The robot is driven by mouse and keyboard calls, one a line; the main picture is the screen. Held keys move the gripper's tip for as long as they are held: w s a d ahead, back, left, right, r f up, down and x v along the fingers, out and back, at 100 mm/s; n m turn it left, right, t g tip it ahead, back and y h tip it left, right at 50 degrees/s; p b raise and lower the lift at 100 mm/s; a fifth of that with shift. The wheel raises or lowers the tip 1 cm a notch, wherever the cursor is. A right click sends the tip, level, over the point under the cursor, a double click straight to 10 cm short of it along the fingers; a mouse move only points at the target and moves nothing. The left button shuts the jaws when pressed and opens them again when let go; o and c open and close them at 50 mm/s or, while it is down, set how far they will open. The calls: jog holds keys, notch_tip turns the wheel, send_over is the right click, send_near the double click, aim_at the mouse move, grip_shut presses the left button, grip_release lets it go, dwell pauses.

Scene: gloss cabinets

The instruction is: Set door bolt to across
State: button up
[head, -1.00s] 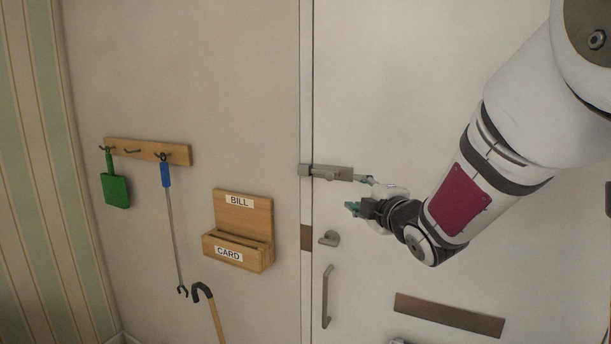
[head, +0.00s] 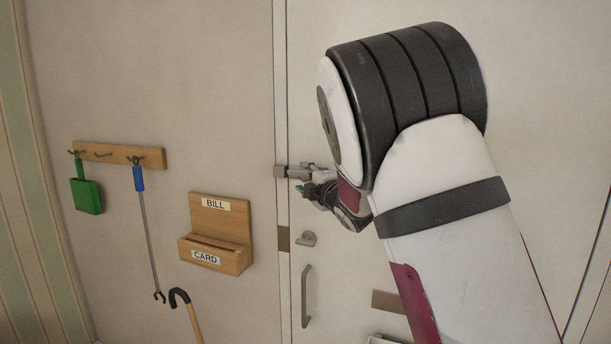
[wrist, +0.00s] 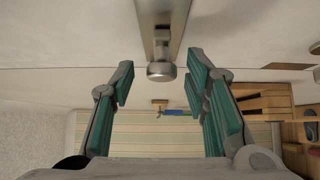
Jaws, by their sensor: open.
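The door bolt (head: 295,173) is a grey metal bar fitting high on the white door, at the door's left edge by the frame. My gripper (head: 316,190) is at the bolt, partly hidden behind my own arm. In the wrist view the bolt's metal bar (wrist: 161,35) comes down from the top to a round knob (wrist: 161,71). My open gripper also shows there (wrist: 160,88), with one teal-padded finger on each side of the knob. Gaps show between the knob and both fingers. My arm hides the bolt's right end in the head view.
Below the bolt are a small turn handle (head: 306,239) and a vertical pull handle (head: 306,296). Left of the door hang a wooden BILL/CARD holder (head: 218,232), a hook rail (head: 119,155), a green dustpan-like tool (head: 86,196) and a blue-handled reacher (head: 139,180).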

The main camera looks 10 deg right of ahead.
aim_at(289, 171)
jog(key=shift+w+a, duration=0.15)
jog(key=shift+w, duration=0.55)
grip_shut()
jog(key=shift+w+a+b, duration=0.25)
jog(key=shift+w+a, duration=0.4)
jog(key=shift+a, duration=0.25)
jog(key=shift+w+a+b, duration=0.25)
jog(key=shift+w+a, duration=0.4)
jog(key=shift+a, duration=0.2)
jog(key=shift+d+r, duration=0.15)
jog(key=shift+d, duration=0.05)
grip_release()
jog(key=shift+d, duration=0.2)
